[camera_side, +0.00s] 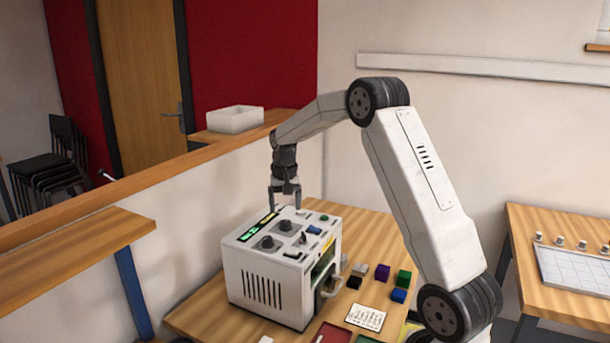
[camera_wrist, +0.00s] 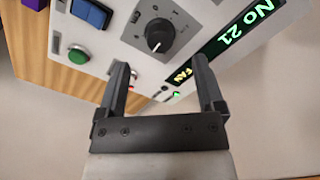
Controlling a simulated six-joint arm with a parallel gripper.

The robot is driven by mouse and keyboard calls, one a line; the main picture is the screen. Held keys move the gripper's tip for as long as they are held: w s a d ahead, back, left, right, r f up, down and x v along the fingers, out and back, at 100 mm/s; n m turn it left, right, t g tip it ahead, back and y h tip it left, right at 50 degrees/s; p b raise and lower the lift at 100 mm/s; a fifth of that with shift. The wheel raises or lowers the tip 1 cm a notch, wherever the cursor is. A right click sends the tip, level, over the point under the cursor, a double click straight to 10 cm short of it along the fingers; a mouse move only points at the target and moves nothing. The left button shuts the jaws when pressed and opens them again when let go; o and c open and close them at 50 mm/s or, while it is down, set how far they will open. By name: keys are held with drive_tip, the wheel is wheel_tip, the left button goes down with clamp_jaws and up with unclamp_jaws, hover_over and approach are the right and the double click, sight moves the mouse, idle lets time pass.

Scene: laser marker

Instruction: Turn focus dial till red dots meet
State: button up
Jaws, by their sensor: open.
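The white laser marker box (camera_side: 262,287) stands on the wooden table. Two dark round dials, a nearer one (camera_side: 267,243) and a farther one (camera_side: 286,226), sit on its top; I cannot tell which is the focus dial. My gripper (camera_side: 285,205) points down over the far end of the top. In the wrist view my gripper (camera_wrist: 163,78) is open and empty, and one black dial (camera_wrist: 160,35) with a white pointer lies beyond the fingertips, not between them. I cannot make out a pair of red dots.
The panel has a lit green display (camera_wrist: 232,35) reading "No 21", a green button (camera_wrist: 78,55) and a blue switch (camera_wrist: 92,12). Small coloured blocks (camera_side: 382,272) and a written card (camera_side: 366,317) lie right of the box. A wooden ledge (camera_side: 140,185) runs behind.

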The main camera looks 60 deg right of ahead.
sight(285, 222)
drive_tip(key=shift+r, duration=1.6)
drive_tip(key=shift+a, duration=0.1)
drive_tip(key=a+f+n, duration=0.1)
drive_tip(key=a, duration=0.2)
drive_tip(key=a+n, duration=0.1)
drive_tip(key=a, duration=0.2)
drive_tip(key=s+a+f, duration=0.1)
drive_tip(key=a, duration=0.2)
drive_tip(key=shift+s+a+f+n+t, duration=0.1)
drive_tip(key=shift+a+f+n+t, duration=0.1)
drive_tip(key=shift+f+n+t, duration=0.15)
drive_tip(key=s+a+f+n+t, duration=0.1)
drive_tip(key=s+a+f+n, duration=0.2)
drive_tip(key=s+a, duration=0.4)
drive_tip(key=s+a+f+n+t, duration=0.1)
drive_tip(key=s+a+f+n, duration=0.2)
drive_tip(key=s+a, duration=0.4)
drive_tip(key=a+f, duration=0.1)
drive_tip(key=a, duration=0.2)
drive_tip(key=shift+s+a+n, duration=0.25)
drive_tip(key=shift+a+n, duration=0.05)
drive_tip(key=shift+n, duration=0.05)
drive_tip(key=shift+r, duration=0.1)
